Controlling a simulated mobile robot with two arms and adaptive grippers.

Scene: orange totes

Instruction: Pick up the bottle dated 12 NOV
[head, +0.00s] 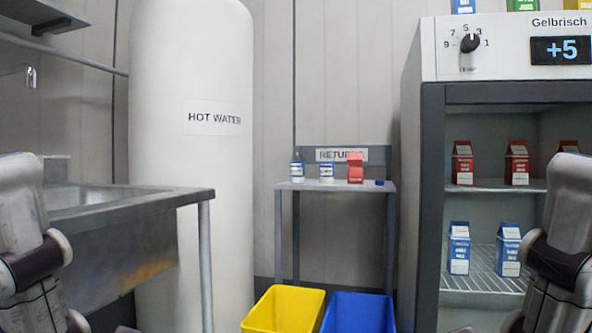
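On a small grey shelf (336,187) under a "RETURNS" sign, partly covered, stand two small white bottles with blue-and-white labels. The left bottle (297,171) has a dark top and the right bottle (326,172) looks white at the top. The dates on their labels are too small to read, so I cannot tell which is 12 NOV. Parts of both my arms show at the left and right edges, well apart from the shelf. Neither gripper's fingers can be seen.
A red carton (355,168) and a blue cap (379,182) share the shelf. Yellow (284,312) and blue (358,314) bins stand below. A fridge (432,200) with several cartons is right; a white hot water tank (190,230) and steel sink (110,215) are left.

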